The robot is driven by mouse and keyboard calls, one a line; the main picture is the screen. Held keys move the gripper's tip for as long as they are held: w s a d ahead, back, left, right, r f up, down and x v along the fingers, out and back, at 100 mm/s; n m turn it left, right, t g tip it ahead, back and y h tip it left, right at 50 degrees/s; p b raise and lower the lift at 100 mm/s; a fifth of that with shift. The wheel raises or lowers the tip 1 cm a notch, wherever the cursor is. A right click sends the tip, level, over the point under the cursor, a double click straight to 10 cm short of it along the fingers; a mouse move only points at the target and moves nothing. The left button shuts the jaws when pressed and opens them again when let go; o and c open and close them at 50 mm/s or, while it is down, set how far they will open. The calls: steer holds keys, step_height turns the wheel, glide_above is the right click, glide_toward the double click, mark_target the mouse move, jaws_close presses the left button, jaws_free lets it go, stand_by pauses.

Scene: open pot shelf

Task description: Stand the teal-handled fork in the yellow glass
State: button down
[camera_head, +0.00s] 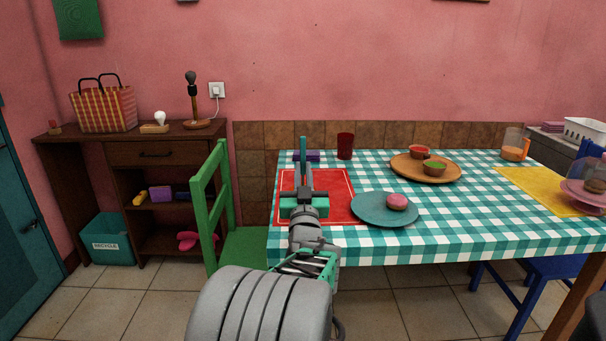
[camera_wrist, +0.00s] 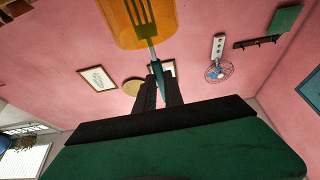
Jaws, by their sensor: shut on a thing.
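The teal-handled fork (camera_wrist: 157,70) is held in my gripper (camera_wrist: 158,95), with its neck and tines running to the top of the wrist view. The tines show dark orange through the wall of the yellow glass (camera_wrist: 116,22), so they look to be inside it. The glass is cut off by the frame edge and its base is out of view. In the head view my gripper (camera_head: 304,198) is over the red mat and the teal handle (camera_head: 303,148) rises above it. The yellow glass is hidden there behind my gripper.
The red mat (camera_head: 340,205) lies on the checked table. A teal plate (camera_head: 370,215) with a pink doughnut (camera_head: 397,202) is to the right. A dark red cup (camera_head: 345,147) and a wooden tray (camera_head: 445,178) with bowls stand farther back. A green chair (camera_head: 212,205) is on the left.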

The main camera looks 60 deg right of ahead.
steer(key=shift+f+b, duration=0.3)
steer(key=shift+f, duration=0.25)
steer(key=c, duration=1.4)
jaws_free()
steer(key=shift+o, duration=0.2)
steer(key=b+v, duration=0.1)
steer(key=v, duration=0.6)
steer(key=shift+s+a+b, duration=0.2)
steer(key=shift+a+b, duration=0.1)
steer(key=shift+a, duration=0.05)
steer(key=shift+f, duration=0.1)
